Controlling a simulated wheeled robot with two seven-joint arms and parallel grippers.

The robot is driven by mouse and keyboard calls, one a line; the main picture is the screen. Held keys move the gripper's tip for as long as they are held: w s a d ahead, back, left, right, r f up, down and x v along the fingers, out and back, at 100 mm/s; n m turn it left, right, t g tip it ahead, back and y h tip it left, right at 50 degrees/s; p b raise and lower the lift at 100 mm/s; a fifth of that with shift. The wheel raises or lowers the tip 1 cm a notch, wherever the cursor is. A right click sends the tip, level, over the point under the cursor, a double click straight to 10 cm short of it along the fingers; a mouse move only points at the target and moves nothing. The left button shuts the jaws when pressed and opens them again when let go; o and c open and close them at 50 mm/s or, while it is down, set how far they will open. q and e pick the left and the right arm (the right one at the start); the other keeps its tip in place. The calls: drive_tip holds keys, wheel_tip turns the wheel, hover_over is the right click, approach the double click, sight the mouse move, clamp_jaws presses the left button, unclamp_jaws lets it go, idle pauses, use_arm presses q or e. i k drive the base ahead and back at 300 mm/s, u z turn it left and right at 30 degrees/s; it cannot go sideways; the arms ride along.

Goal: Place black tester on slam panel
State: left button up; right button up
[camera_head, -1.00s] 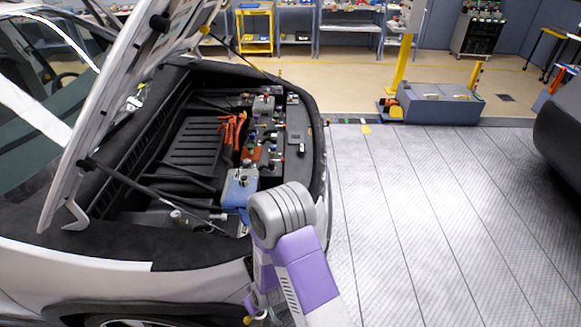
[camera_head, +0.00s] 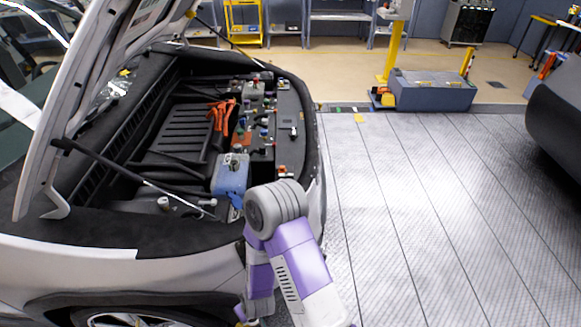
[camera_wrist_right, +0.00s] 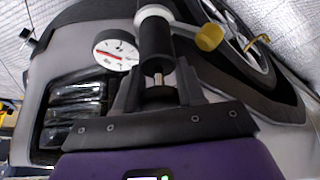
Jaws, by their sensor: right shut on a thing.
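The black tester (camera_wrist_right: 158,50) is a black cylinder with a white collar, a round white dial gauge and a yellow knob. My right gripper (camera_wrist_right: 159,88) is shut around its lower body in the right wrist view. In the head view my purple and grey right arm hangs beside the car's front corner, and its gripper is mostly hidden below. The slam panel, seemingly the black strip (camera_head: 291,135) along the car's front edge, lies beyond the arm, with small items on and beside it. My left gripper is not in view.
The open hood (camera_head: 85,90) and its thin strut rise on the left over the engine bay. A blue reservoir (camera_head: 230,175) and orange cables (camera_head: 221,115) sit in the bay. Free floor (camera_head: 430,210) lies right of the car. A grey lift base (camera_head: 433,90) stands behind.

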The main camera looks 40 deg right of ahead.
sight(287, 98)
drive_tip(key=k, duration=1)
drive_tip(key=z, duration=1.9)
drive_tip(key=i, duration=5.8)
drive_tip(key=u, duration=2.95)
